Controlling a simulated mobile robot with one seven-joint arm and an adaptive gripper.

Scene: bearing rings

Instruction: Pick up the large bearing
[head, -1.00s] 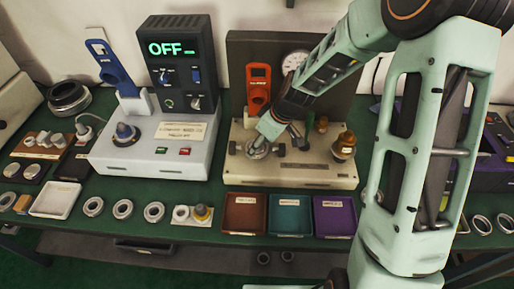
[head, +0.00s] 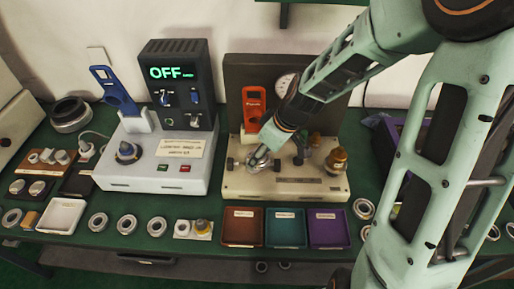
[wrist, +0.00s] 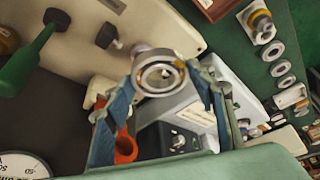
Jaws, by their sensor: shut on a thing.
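My gripper (head: 264,153) is low over the left part of the beige bench fixture (head: 290,182). It is shut on a silver bearing ring (wrist: 142,70), which shows between the blue finger pads in the wrist view. The ring (head: 257,162) also shows in the head view, at the fingertips. The fingers hide part of it, and I cannot tell whether it touches the fixture. Its size against the other rings is hard to judge.
A white unit (head: 158,172) with an OFF display stands left of the fixture. Red (head: 243,228), teal (head: 285,229) and purple (head: 328,229) trays lie in front. Several rings line the front edge at left. A red-orange tool (head: 254,105) stands behind my gripper.

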